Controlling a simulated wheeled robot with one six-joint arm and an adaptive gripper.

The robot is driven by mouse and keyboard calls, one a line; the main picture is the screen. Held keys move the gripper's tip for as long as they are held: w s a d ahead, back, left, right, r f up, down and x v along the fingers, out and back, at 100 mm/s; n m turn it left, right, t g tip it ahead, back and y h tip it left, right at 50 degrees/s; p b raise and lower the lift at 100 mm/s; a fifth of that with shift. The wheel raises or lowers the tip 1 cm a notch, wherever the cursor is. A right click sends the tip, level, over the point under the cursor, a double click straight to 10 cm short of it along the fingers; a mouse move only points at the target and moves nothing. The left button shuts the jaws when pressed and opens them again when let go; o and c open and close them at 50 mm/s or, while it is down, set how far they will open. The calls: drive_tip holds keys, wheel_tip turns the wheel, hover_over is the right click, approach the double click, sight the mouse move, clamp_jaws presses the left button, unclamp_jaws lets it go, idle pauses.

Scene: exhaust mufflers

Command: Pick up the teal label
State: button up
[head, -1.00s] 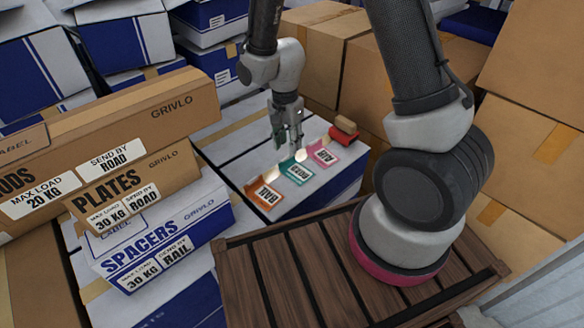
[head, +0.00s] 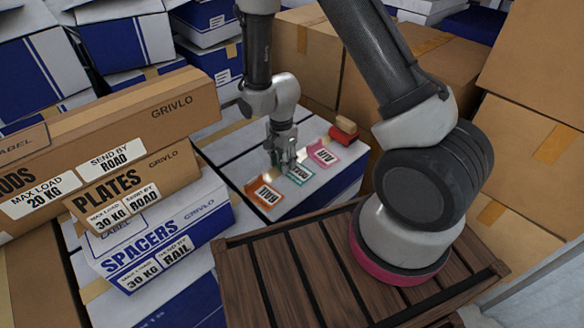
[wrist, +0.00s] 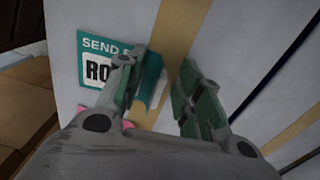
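The teal label (head: 299,175) lies on top of the white and blue box between an orange label and a pink label. In the wrist view the teal label (wrist: 95,72) shows part of its "SEND BY ROAD" print on the left. A teal upright-looking part of it shows between my fingers. My gripper (head: 284,163) is low over the far-left end of the teal label and hides part of it. In the wrist view my gripper (wrist: 156,68) is open, with a finger on either side of the teal part; I cannot tell whether either touches it.
The orange label (head: 264,194) lies to the left and the pink label (head: 324,153) to the right. A red object with a wooden block (head: 344,130) stands behind the pink label. Stacked cartons (head: 130,190) rise on the left. A wooden slatted surface (head: 300,270) is in front.

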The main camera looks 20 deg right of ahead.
drive_tip(key=c, duration=0.7)
drive_tip(key=shift+c, duration=0.2)
